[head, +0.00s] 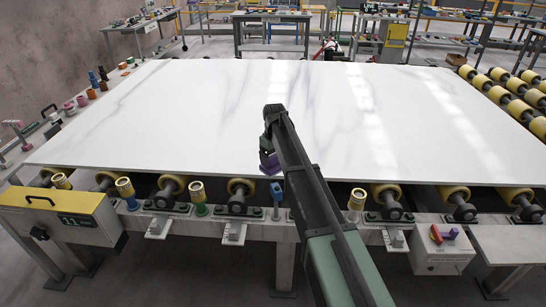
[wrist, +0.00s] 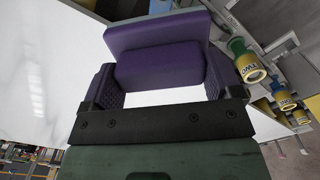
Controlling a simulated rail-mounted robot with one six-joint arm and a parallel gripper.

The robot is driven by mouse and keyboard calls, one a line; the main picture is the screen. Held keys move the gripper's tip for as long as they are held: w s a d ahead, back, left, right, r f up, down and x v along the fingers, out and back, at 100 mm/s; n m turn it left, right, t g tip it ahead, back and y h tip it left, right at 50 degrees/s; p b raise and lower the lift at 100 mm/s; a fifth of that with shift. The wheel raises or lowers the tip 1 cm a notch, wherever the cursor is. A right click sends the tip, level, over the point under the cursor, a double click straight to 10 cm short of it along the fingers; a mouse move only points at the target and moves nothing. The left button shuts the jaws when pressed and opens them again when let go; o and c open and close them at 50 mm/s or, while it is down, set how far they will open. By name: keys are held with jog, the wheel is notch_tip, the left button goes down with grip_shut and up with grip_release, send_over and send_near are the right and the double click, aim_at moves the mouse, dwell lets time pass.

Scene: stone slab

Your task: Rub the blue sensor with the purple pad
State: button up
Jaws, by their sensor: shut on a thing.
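The purple pad (head: 269,163) is held at the end of my arm, over the front part of the white slab. In the wrist view the purple pad (wrist: 160,62) fills the space between the two fingers of my gripper (wrist: 160,85), which is shut on it. The blue sensor (head: 277,191) stands upright on the front rail, just below the slab's front edge. The pad is above and slightly left of it in the head view, and apart from it. I cannot clearly make out the blue sensor in the wrist view.
The white slab (head: 200,110) lies on yellow rollers (head: 453,193) and is bare on top. Yellow cylinders with coloured bases (head: 197,191) stand along the front rail.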

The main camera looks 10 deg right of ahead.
jog(key=shift+d+f+b, duration=0.15)
jog(key=shift+f+b, duration=0.2)
jog(key=shift+f, duration=0.05)
notch_tip(320, 180, down, 7)
jog(key=b, duration=0.6)
jog(key=shift+r+b, duration=0.1)
jog(key=shift+b, duration=0.3)
jog(key=shift+s+d+r, duration=0.1)
jog(key=shift+s+d, duration=0.05)
jog(key=shift+s, duration=0.95)
jog(key=shift+s+d, duration=0.1)
jog(key=shift+s, duration=0.95)
jog(key=w, duration=0.4)
jog(key=shift+w+a, duration=0.15)
jog(key=shift+a, duration=0.15)
notch_tip(320, 180, up, 8)
jog(key=p, duration=0.7)
jog(key=shift+f+p, duration=0.25)
jog(key=shift+p, duration=0.1)
jog(key=shift+f, duration=0.1)
notch_tip(320, 180, down, 6)
jog(key=b, duration=0.6)
jog(key=shift+a, duration=0.1)
jog(key=shift+f+b, duration=1.05)
jog(key=shift+b, duration=0.1)
